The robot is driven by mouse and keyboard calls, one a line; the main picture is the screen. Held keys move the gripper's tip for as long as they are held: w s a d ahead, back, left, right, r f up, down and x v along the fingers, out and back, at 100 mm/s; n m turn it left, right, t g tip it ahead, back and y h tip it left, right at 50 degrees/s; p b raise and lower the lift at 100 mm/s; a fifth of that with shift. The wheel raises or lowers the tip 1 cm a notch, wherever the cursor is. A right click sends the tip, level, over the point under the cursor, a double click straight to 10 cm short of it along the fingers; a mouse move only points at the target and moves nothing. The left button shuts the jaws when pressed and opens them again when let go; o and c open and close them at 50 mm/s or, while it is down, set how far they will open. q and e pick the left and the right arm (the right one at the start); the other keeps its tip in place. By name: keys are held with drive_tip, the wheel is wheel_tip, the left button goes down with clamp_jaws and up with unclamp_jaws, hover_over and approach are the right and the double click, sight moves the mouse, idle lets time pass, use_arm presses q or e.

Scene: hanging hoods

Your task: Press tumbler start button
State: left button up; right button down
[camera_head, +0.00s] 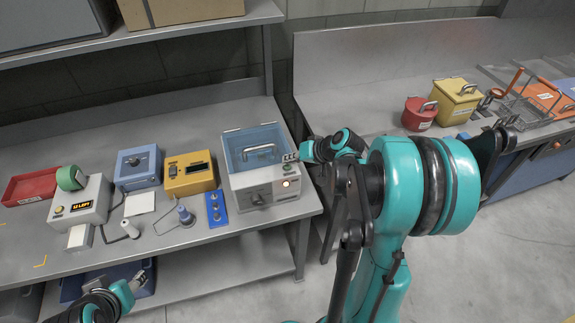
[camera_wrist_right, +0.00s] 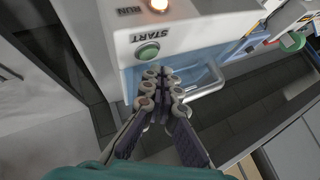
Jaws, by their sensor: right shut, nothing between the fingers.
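The tumbler (camera_head: 240,192) is a grey box with a clear blue lid on the bench. In the right wrist view its panel (camera_wrist_right: 190,33) shows a green button (camera_wrist_right: 147,51) labelled START and a glowing lamp (camera_wrist_right: 157,5) labelled RUN. The lamp (camera_head: 286,183) also glows in the head view. My right gripper (camera_head: 290,157) is at the panel's right side, shut and empty. In the wrist view its fingertips (camera_wrist_right: 163,82) are just below the button; I cannot tell whether they touch it. My left gripper (camera_head: 136,283) is low at the left, in front of the bench; its jaw state is unclear.
Left of the tumbler stand a yellow box (camera_head: 190,183), a blue box (camera_head: 137,180), a grey device (camera_head: 82,214) and a blue strip with knobs (camera_head: 216,208). A red canister (camera_head: 417,122) and yellow bin (camera_head: 452,108) stand on the right bench.

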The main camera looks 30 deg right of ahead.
sight(289, 168)
drive_tip(key=shift+r+p, duration=1.95)
drive_tip(key=shift+r, duration=0.55)
drive_tip(key=s+a+f+n+h+b, duration=0.1)
drive_tip(key=s+a+f+n+b, duration=0.1)
drive_tip(key=s+a+b, duration=0.3)
drive_tip(key=s+a+f+n+g+h+b, duration=0.1)
drive_tip(key=s+a+b, duration=0.4)
drive_tip(key=s+a, duration=0.5)
drive_tip(key=s+f+n+h, duration=0.1)
drive_tip(key=s+f, duration=0.1)
drive_tip(key=s, duration=0.1)
drive_tip(key=shift+a+f+n, duration=0.25)
drive_tip(key=shift+a+n, duration=0.05)
drive_tip(key=shift+a, duration=0.1)
